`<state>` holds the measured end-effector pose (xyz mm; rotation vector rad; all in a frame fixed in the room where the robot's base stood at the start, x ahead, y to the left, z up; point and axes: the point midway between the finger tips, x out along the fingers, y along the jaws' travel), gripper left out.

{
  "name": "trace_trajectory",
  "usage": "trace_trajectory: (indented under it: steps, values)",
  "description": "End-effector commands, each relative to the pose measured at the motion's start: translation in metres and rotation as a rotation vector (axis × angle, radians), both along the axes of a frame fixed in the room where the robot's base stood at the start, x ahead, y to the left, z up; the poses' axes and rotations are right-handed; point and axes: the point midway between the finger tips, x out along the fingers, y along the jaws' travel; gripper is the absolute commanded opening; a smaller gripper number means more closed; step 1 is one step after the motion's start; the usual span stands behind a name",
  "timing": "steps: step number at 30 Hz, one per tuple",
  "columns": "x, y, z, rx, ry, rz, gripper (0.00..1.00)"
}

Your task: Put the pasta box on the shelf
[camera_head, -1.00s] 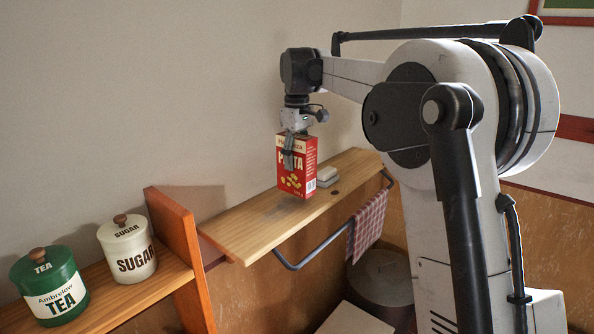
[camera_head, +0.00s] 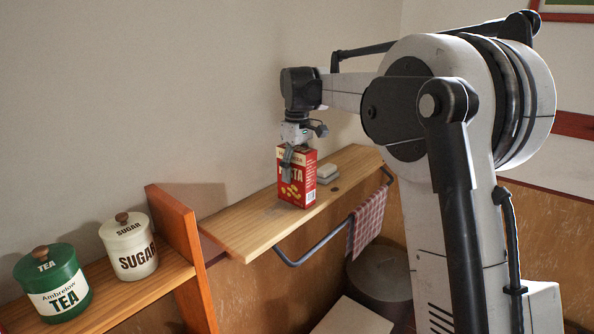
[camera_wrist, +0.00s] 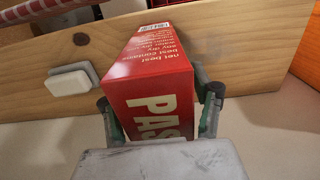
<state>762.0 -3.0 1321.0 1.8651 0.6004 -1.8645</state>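The red pasta box (camera_head: 297,190) is upright at the wooden shelf (camera_head: 243,235), around the middle of its length. Its base appears to meet the shelf top, though the head view does not fully settle contact. My gripper (camera_head: 287,163) is above the box with its fingers down on either side of its upper part. In the wrist view the box (camera_wrist: 152,85) sits between the two fingers (camera_wrist: 157,118), which press close to its sides. The shelf also shows behind the box in the wrist view (camera_wrist: 245,55).
A small white block (camera_head: 327,172) lies on the shelf just right of the box. A checked towel (camera_head: 368,222) hangs from the rail below. A sugar canister (camera_head: 130,247) and a green tea canister (camera_head: 52,288) stand on the left shelf, beyond an upright wooden panel (camera_head: 180,240).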

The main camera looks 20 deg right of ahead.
Motion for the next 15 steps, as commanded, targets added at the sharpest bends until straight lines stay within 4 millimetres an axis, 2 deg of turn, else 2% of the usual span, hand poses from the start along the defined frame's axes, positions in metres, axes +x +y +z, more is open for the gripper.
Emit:
trace_trajectory:
  steps: [8, 11, 15]
  values:
    - [0.0, 0.0, 0.002, 0.0, 0.0, 0.0, 0.6]
    - [0.0, 0.0, 0.008, 0.0, 0.0, 0.0, 0.6]
    - [0.0, 0.0, 0.027, 0.0, 0.0, 0.0, 0.6]
